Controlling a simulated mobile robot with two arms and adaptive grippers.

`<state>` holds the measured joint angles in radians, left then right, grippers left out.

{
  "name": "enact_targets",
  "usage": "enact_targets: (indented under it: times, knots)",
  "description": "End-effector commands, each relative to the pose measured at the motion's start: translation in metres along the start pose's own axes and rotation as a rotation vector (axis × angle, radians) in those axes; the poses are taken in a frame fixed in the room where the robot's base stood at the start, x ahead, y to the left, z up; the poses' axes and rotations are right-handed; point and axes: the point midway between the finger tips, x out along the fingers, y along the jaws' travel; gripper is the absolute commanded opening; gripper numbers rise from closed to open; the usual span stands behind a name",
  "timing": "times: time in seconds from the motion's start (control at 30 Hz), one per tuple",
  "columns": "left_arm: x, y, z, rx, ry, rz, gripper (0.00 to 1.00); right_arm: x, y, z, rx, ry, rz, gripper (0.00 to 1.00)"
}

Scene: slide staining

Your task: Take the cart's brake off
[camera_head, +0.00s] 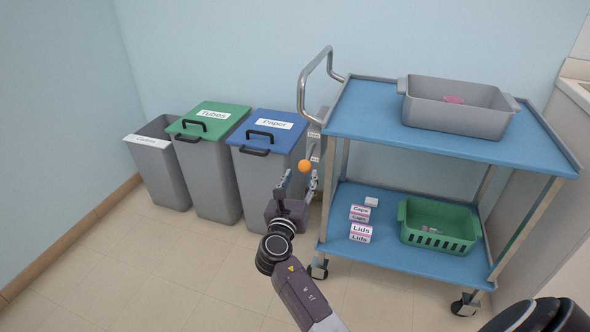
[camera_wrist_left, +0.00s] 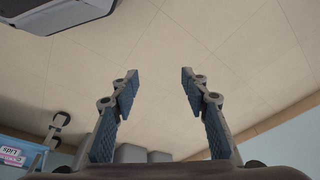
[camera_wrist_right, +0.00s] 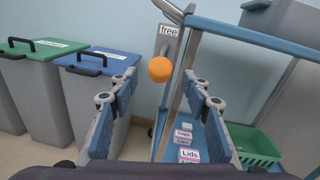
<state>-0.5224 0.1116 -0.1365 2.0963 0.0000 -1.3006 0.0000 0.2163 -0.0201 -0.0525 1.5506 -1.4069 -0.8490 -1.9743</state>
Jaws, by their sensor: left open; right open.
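The blue two-shelf cart (camera_head: 390,142) stands right of the bins. An orange ball knob (camera_head: 305,166) is at its left end, below a grey label plate (camera_head: 314,145). In the right wrist view the plate (camera_wrist_right: 167,45) reads "free" at its top, and the knob (camera_wrist_right: 160,69) sits below that word. My right gripper (camera_head: 297,183) is open. Its fingers are on either side of the knob's line of sight in the right wrist view, with no visible contact. My left gripper (camera_wrist_left: 160,76) is open and empty, above the floor.
A push handle (camera_head: 316,78) rises at the cart's left end. A grey tub (camera_head: 455,118) is on top; a green basket (camera_head: 440,240) and small boxes (camera_head: 360,232) are below. Lidded green (camera_head: 212,117) and blue (camera_head: 268,133) bins stand close left. The front floor is open.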

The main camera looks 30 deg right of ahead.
Motion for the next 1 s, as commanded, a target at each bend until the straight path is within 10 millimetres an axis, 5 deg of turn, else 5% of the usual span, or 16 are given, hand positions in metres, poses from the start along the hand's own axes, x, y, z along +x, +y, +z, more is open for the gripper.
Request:
enact_targets:
  times: [0.3, 0.77, 1.0]
  knots:
    - [-0.033, -0.002, -0.007, -0.003, 0.020, -0.004, 0.42, 0.049, 0.001, -0.001, 0.002, 0.001, 0.001, 0.44]
    - [-0.046, -0.002, -0.009, -0.003, 0.024, -0.005, 0.42, 0.062, 0.001, -0.001, 0.003, 0.002, 0.003, 0.44]
    - [-0.046, -0.003, -0.009, -0.004, 0.024, -0.005, 0.42, 0.062, 0.001, -0.001, 0.003, 0.003, 0.003, 0.20]
